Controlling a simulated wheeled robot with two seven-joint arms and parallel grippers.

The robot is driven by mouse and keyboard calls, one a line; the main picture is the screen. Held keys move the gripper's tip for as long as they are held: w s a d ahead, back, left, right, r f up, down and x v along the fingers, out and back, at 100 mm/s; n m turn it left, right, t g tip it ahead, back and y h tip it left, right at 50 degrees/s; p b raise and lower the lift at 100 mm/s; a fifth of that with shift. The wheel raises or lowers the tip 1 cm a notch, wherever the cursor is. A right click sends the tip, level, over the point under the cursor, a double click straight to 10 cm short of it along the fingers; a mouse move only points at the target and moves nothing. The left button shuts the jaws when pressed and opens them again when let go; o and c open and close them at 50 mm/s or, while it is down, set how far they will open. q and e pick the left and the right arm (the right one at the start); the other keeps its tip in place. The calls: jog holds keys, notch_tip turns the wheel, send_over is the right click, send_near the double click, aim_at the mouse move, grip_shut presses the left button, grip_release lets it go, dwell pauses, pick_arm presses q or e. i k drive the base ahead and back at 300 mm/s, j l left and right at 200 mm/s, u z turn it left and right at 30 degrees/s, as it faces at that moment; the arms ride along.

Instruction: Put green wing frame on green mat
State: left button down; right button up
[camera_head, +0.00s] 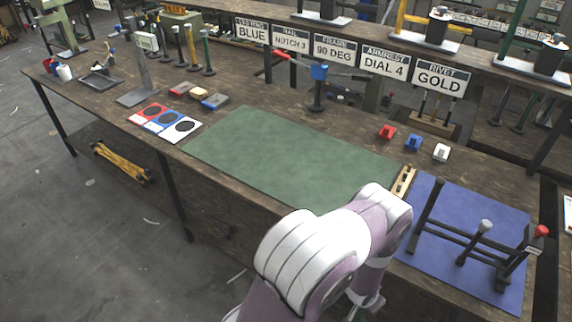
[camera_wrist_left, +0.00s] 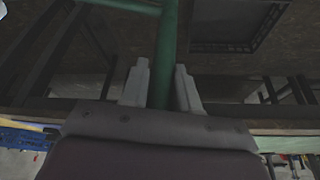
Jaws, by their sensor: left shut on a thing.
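The green mat (camera_head: 290,155) lies flat and bare in the middle of the bench in the head view. In the left wrist view, the green wing frame (camera_wrist_left: 168,45) shows as a green upright tube joined to a green crossbar at the top edge. My left gripper (camera_wrist_left: 161,85) is shut on the upright tube, one pale finger on each side. The rest of the frame is out of that view. In the head view, an arm of mine bends down at the bottom centre, in front of the mat's near right corner; its gripper end is mostly hidden. My right gripper is not in view.
A blue mat (camera_head: 425,205) at the right bears a dark frame (camera_head: 465,240) with grey and red ends. A wooden notched block (camera_head: 403,182) stands between the mats. Red, blue and white blocks and a blue-topped post (camera_head: 319,85) stand behind. Coloured cards (camera_head: 165,122) lie left.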

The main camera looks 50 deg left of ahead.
aim_at(291, 154)
jog(key=k+j, duration=0.1)
jog(key=j, duration=0.25)
jog(key=k+j+u, duration=0.1)
jog(key=j, duration=0.25)
jog(key=k+j, duration=0.15)
jog(key=j, duration=0.2)
jog(key=k+j+u, duration=0.15)
jog(key=j, duration=0.15)
jog(key=i, duration=0.05)
